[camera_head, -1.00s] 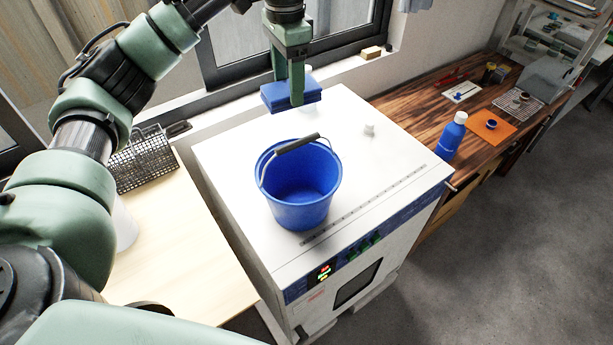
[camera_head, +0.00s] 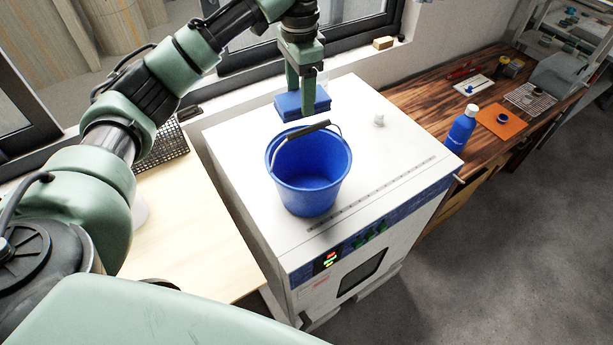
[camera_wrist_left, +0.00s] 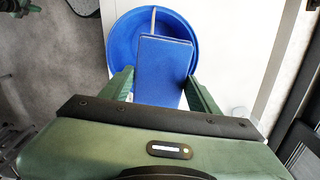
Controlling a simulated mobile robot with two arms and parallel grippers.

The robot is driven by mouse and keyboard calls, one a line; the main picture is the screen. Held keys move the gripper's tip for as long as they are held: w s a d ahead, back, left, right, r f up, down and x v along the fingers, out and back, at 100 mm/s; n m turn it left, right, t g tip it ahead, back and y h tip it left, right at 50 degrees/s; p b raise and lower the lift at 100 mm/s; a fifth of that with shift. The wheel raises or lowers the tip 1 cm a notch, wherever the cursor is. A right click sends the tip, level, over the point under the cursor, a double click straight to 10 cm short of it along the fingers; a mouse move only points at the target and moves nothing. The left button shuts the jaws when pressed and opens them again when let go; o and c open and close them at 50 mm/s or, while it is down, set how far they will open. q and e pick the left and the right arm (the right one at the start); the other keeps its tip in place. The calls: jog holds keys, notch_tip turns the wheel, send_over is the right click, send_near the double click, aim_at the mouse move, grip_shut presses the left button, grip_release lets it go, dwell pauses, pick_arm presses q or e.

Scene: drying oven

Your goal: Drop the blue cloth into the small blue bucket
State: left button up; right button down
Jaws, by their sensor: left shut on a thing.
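The blue cloth (camera_head: 302,106) is a folded, flat block held between the fingers of my left gripper (camera_head: 303,98). The gripper is shut on it. In the head view the cloth is just behind and above the far rim of the small blue bucket (camera_head: 309,180). The bucket stands upright on the white oven, its dark handle grip raised near the far rim. In the left wrist view the cloth (camera_wrist_left: 164,66) overlaps the bucket (camera_wrist_left: 124,40) and hides part of it; the gripper fingers (camera_wrist_left: 160,90) are on either side. My right gripper is not in view.
The white drying oven (camera_head: 368,152) has a small white knob (camera_head: 378,120) on top. A blue bottle (camera_head: 462,128) and an orange mat (camera_head: 508,122) are on the wooden bench at right. A pale table (camera_head: 195,220) with a wire basket is at left. A window is behind.

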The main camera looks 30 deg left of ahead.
pick_arm(q)
jog(key=o, duration=1.3)
jog(key=shift+o, duration=0.5)
jog(key=shift+w, duration=0.1)
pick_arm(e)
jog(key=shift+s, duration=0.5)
pick_arm(q)
jog(key=shift+r, duration=3.9)
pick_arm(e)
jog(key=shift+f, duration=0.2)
